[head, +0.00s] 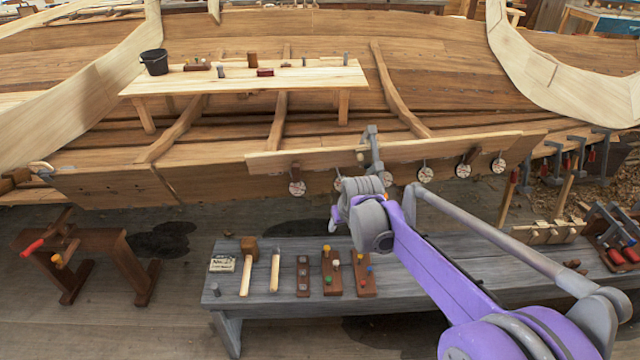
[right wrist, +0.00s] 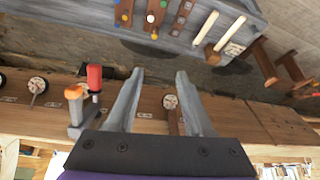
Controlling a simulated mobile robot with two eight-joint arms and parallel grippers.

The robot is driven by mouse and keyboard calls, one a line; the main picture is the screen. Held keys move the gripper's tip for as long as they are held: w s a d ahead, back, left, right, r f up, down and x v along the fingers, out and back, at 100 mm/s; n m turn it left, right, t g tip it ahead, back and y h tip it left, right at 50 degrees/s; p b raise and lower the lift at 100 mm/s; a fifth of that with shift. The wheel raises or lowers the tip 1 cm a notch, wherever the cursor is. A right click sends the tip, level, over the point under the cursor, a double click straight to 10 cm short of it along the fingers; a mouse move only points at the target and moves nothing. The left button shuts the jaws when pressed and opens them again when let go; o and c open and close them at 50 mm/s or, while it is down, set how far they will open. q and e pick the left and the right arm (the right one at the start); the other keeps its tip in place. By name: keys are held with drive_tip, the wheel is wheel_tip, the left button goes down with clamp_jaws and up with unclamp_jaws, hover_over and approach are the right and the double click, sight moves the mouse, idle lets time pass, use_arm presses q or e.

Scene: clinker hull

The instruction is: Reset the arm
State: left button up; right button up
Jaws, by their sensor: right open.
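My right arm (head: 440,270) is purple and grey and reaches from the lower right across the grey bench toward the hull. Its wrist end is beside the hull's lower plank, and its fingers are hard to make out in the head view. In the right wrist view my right gripper (right wrist: 159,75) is open, with two grey fingers apart and nothing between the tips. The fingers lie over the plank, pointing toward the bench. My left gripper is not in view.
A grey clamp (head: 372,150) stands on the plank (head: 430,150) close to my wrist. A clamp with a red handle (right wrist: 94,78) is left of my fingers. The grey bench (head: 400,298) holds a mallet (head: 248,262) and several peg blocks. Clamps crowd the right side.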

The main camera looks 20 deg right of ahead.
drive_tip(key=s+a+f, duration=0.1)
drive_tip(key=s+a, duration=0.1)
drive_tip(key=s, duration=1.2)
drive_tip(key=s+a+f, duration=0.1)
drive_tip(key=s+a, duration=0.2)
drive_tip(key=s, duration=1.2)
drive_tip(key=shift+f, duration=0.3)
drive_tip(key=shift+s, duration=0.1)
drive_tip(key=shift+c, duration=0.2)
